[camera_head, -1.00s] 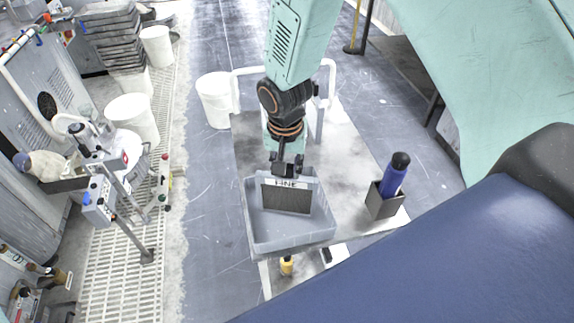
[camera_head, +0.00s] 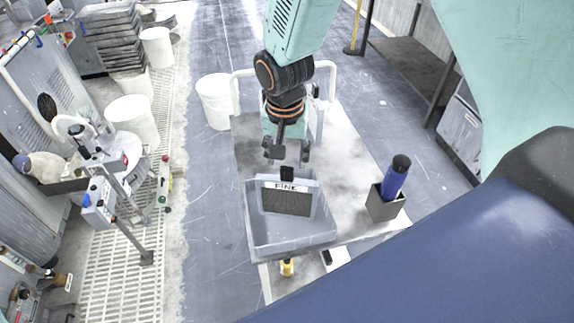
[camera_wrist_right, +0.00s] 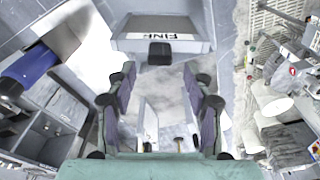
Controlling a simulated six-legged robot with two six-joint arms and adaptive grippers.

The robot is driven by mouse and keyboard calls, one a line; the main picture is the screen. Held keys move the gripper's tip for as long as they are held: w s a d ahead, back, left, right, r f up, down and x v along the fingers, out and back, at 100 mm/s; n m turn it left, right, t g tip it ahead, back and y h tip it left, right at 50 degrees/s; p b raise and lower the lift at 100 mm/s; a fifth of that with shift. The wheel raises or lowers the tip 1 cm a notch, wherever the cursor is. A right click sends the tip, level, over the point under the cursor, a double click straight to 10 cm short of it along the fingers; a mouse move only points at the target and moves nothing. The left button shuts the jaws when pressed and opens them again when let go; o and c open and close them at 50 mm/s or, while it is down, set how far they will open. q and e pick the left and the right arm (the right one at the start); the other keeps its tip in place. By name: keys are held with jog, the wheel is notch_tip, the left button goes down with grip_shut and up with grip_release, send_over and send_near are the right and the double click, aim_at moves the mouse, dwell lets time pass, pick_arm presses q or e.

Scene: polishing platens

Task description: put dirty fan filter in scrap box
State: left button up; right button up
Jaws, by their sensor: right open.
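The fan filter (camera_head: 286,203), a dark mesh panel with a white "FINE" label strip and a black tab on top, stands tilted inside the grey scrap box (camera_head: 262,240). My right gripper (camera_head: 287,153) is just above and behind the tab, open and apart from it. In the right wrist view, the two fingers of the right gripper (camera_wrist_right: 160,95) are spread wide with nothing between them. The filter (camera_wrist_right: 165,25) and its tab lie beyond the fingertips. The filter's lower edge is hard to make out. My left gripper is not in view.
The box stands on a grey cart (camera_head: 345,170) with white handles. A dark holder (camera_head: 384,205) with a blue bottle (camera_head: 397,178) stands to its right. White buckets (camera_head: 214,100) stand on the floor to the left. The cart top between box and holder is clear.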

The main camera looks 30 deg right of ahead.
notch_tip(320, 180, up, 6)
jog(key=s+f+n, duration=0.3)
jog(key=s+f, duration=0.8)
jog(key=f, duration=0.5)
jog(key=s+f+n, duration=0.2)
jog(key=s+f, duration=0.2)
jog(key=s, duration=0.4)
jog(key=s+f+n+g+y, duration=0.1)
jog(key=s+f, duration=0.3)
jog(key=s, duration=0.5)
jog(key=shift+s+a+n, duration=0.15)
jog(key=shift+n, duration=0.35)
jog(key=shift+s, duration=0.2)
